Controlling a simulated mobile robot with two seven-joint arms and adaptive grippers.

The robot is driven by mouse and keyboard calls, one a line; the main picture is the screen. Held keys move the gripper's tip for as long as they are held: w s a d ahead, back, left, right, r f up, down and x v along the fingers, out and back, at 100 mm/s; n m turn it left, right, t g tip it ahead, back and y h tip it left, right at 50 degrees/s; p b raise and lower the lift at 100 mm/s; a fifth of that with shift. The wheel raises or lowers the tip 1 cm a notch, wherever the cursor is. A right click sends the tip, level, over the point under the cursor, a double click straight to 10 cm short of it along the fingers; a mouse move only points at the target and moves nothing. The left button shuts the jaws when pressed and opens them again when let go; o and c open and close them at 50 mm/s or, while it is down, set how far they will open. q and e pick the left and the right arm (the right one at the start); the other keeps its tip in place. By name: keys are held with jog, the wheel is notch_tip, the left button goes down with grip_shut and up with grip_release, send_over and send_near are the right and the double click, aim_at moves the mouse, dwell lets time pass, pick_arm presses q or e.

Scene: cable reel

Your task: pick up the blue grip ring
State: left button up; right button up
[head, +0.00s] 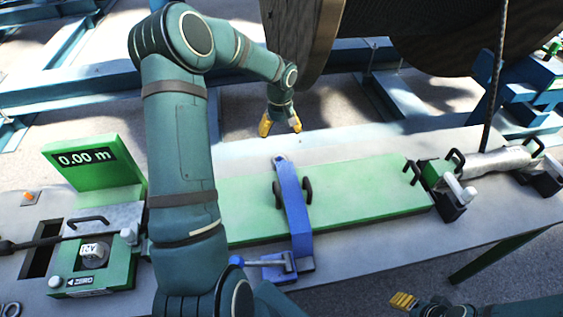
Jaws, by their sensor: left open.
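A blue bar (293,205) lies across the green board (360,195) on the bench. A small ring-like eye (280,160) is at its far end; I cannot tell for certain that this is the blue grip ring. My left gripper (281,124) is open and empty, its yellow fingertips pointing down just beyond that eye, apart from it. Two dark rollers flank the bar. My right gripper (404,301) shows only partly at the bottom right, with one yellow fingertip seen, away from the blue bar.
A green length counter (85,165) reading 0.00 m stands on the left. A blue lever clamp (270,266) is at the bar's near end. Clamps and a grey cylinder (495,160) are at the right. A large reel (305,35) stands behind the bench.

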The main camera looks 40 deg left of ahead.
aim_at(281, 163)
pick_arm(q)
jog(key=f+b, duration=0.1)
jog(key=f, duration=0.4)
jog(key=f+b, duration=0.1)
jog(key=f, duration=0.4)
jog(key=f+b, duration=0.1)
jog(key=f, duration=0.5)
jog(key=shift+w, duration=0.3)
pick_arm(e)
jog(key=f, duration=0.4)
jog(key=shift+s+a+f, duration=0.1)
jog(key=shift+a, duration=0.25)
pick_arm(q)
grip_shut()
